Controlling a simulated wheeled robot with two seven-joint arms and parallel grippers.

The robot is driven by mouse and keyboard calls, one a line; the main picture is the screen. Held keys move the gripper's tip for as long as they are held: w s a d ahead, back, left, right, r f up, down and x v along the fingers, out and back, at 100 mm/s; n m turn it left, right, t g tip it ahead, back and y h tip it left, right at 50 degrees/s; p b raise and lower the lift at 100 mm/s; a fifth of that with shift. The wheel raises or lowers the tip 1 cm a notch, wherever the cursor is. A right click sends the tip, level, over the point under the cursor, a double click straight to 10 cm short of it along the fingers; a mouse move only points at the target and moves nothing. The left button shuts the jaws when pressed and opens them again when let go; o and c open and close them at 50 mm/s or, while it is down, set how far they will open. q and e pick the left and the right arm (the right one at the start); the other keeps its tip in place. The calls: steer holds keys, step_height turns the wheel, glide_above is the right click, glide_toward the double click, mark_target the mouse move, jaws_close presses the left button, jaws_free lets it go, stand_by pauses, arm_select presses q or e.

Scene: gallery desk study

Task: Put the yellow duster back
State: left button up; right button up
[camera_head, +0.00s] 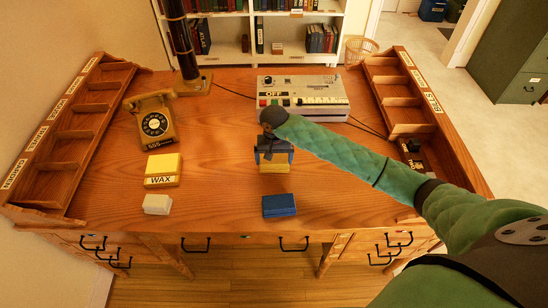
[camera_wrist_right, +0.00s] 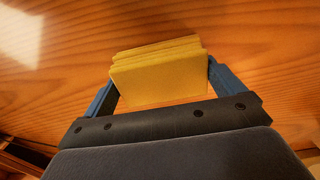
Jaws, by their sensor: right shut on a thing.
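The yellow duster (camera_head: 273,167) is a folded yellow block held in my right gripper (camera_head: 273,160), over the middle of the desk. In the right wrist view, the yellow duster (camera_wrist_right: 158,68) sits between the two blue fingers of the right gripper (camera_wrist_right: 160,85), which are shut on its sides. I cannot tell whether its underside touches the desk. A label-lined rack of compartments (camera_head: 56,170) stands along the desk's left side, and another rack (camera_head: 398,100) along the right. My left gripper is not in view.
The desk (camera_head: 215,195) also bears a yellow WAX box (camera_head: 162,170), a white block (camera_head: 157,204), a blue block (camera_head: 279,205), a rotary phone (camera_head: 154,122), a black lamp post (camera_head: 182,45) and a grey machine (camera_head: 305,98). A dark item (camera_head: 411,150) lies in the right rack.

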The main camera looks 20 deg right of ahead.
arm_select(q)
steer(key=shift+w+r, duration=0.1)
arm_select(e)
steer(key=shift+f, duration=0.1)
steer(key=o, duration=0.7)
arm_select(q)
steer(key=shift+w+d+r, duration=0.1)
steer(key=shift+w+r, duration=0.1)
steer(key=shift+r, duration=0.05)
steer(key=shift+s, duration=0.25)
